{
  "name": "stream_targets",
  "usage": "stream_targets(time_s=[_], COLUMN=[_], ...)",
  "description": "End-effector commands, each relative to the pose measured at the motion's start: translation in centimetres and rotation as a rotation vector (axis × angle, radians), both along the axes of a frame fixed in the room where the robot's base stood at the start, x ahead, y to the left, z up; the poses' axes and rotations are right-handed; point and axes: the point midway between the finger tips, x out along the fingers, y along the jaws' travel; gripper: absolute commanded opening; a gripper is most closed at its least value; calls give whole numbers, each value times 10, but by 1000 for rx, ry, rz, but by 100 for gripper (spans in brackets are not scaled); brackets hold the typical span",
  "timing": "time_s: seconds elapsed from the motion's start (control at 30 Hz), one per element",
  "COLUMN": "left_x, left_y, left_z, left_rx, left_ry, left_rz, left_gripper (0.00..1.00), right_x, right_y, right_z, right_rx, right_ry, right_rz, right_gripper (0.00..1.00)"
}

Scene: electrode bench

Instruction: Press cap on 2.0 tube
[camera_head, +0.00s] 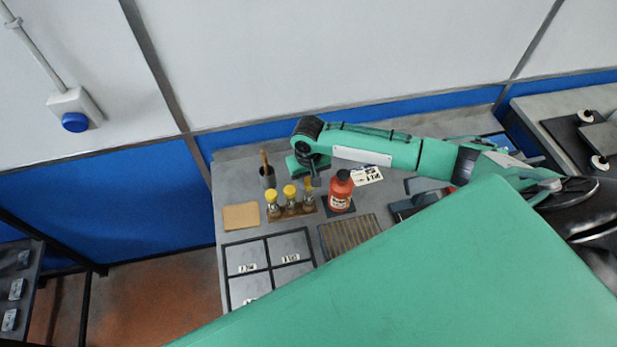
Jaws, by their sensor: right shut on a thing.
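A small rack (290,213) on the bench holds tubes in a row. The left tube (272,203) and the middle tube (290,199) have yellow caps. The right tube (309,196) stands beneath my right gripper (312,182), which partly covers its top. My right gripper is shut at the top of that tube, apparently on its cap, which is mostly hidden. I cannot read any label saying 2.0, nor tell how the cap sits. My left gripper is out of view.
A red bottle (341,190) stands close right of the gripper. A dark cup (267,178) with a wooden-handled tool is behind left. A tan pad (241,216), a divided tray (268,237) and a ribbed mat (348,235) lie around. A large green part of mine hides the front.

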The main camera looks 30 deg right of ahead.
Motion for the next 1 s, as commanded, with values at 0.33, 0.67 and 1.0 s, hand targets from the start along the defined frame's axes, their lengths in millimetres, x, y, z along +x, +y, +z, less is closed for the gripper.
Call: stream_targets(time_s=[0.33,0.67,1.0], left_x=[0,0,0], left_y=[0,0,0], left_z=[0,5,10], left_rx=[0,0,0], left_ry=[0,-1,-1], left_rz=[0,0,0], left_gripper=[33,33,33], right_x=[0,0,-1], right_y=[0,0,1], right_z=[0,0,-1], right_rx=[0,0,1], right_ry=[0,1,1], right_rz=[0,-1,-1], right_gripper=[10,10,10])
